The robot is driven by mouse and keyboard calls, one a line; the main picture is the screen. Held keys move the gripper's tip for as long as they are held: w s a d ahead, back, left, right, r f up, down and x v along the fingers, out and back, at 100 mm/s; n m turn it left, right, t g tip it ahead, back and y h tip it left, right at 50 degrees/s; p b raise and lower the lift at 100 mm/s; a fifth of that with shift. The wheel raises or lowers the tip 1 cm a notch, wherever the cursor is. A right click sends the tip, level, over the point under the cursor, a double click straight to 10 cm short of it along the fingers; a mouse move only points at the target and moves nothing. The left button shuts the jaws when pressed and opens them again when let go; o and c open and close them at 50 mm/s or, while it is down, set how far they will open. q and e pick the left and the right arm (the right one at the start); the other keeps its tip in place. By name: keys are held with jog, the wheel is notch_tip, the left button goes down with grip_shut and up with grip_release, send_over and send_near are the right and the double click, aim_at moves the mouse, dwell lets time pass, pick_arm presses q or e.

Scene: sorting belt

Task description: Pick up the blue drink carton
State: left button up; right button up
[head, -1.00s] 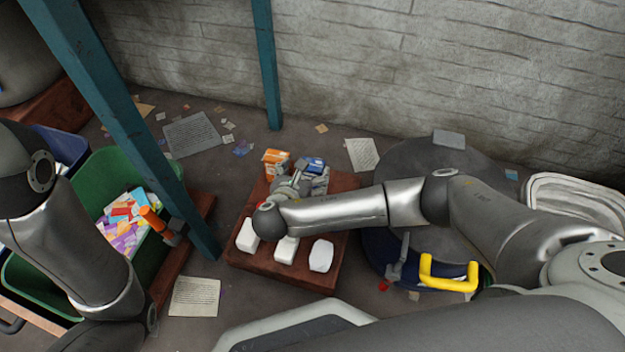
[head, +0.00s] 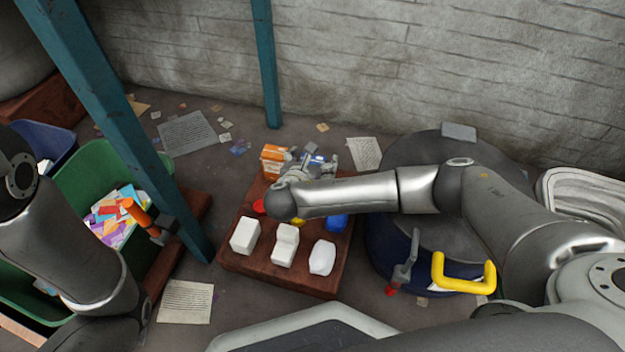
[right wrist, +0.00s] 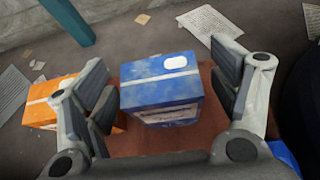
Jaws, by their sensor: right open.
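The blue drink carton (right wrist: 162,88) stands on the red-brown board (head: 232,263), with a white spot on its top. In the right wrist view it sits between the two open fingers of my right gripper (right wrist: 160,98), with a gap on each side. In the head view my right gripper (head: 314,160) is at the back of the board, and the carton (head: 316,160) is mostly hidden behind it.
An orange carton (head: 273,158) stands close left of the blue one, by the left finger. White cartons (head: 245,236) line the board's front; a blue item (head: 337,222) and a red one (head: 259,206) lie behind them. A green bin (head: 97,168) and teal post (head: 150,150) are at left.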

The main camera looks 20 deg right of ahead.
jog(key=shift+c, duration=0.5)
jog(key=c, duration=0.7)
jog(key=shift+r, duration=0.1)
